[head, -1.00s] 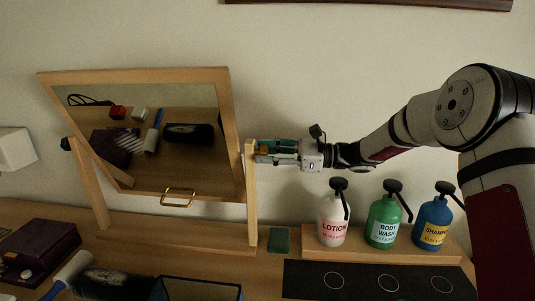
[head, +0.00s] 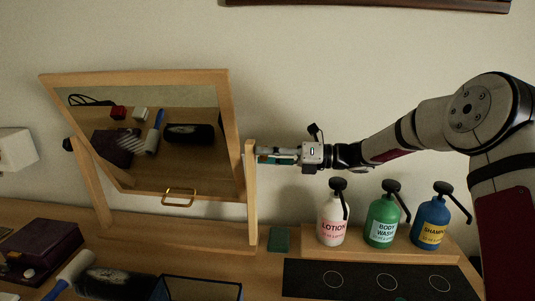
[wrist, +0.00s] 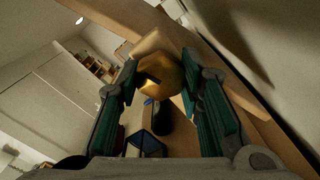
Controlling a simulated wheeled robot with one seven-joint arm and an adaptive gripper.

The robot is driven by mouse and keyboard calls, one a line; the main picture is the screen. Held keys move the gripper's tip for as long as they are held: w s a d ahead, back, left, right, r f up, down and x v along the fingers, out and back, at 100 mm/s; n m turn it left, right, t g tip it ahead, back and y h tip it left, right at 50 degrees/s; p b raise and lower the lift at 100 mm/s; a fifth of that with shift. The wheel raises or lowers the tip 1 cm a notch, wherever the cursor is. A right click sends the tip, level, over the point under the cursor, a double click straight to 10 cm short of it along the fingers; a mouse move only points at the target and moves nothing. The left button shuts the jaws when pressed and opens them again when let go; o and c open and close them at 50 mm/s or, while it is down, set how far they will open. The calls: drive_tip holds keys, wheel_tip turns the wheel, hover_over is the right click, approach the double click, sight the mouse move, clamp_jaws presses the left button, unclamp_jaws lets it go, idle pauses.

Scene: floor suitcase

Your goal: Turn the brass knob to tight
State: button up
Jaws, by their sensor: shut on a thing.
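The brass knob (wrist: 160,76) shows in the wrist view as a faceted gold piece between my fingers, on the side of the mirror stand's post. In the head view my gripper (head: 264,156) hides it. My gripper reaches in from the right, level with the top of the right post (head: 251,190); its green-padded fingers (wrist: 160,85) are shut on the knob in the wrist view. The framed mirror (head: 150,125) hangs tilted between the two posts. A dark knob (head: 68,144) sits on the left post.
Lotion (head: 332,222), body wash (head: 383,222) and shampoo (head: 432,225) pump bottles stand on a wooden riser below my arm. A purple box (head: 42,248), a brush (head: 72,270) and an open dark box (head: 200,288) lie in front. The wall is close behind.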

drive_tip(key=shift+m, duration=0.9)
drive_tip(key=o, duration=1.2)
drive_tip(key=d, duration=1.2)
drive_tip(key=shift+s, duration=0.15)
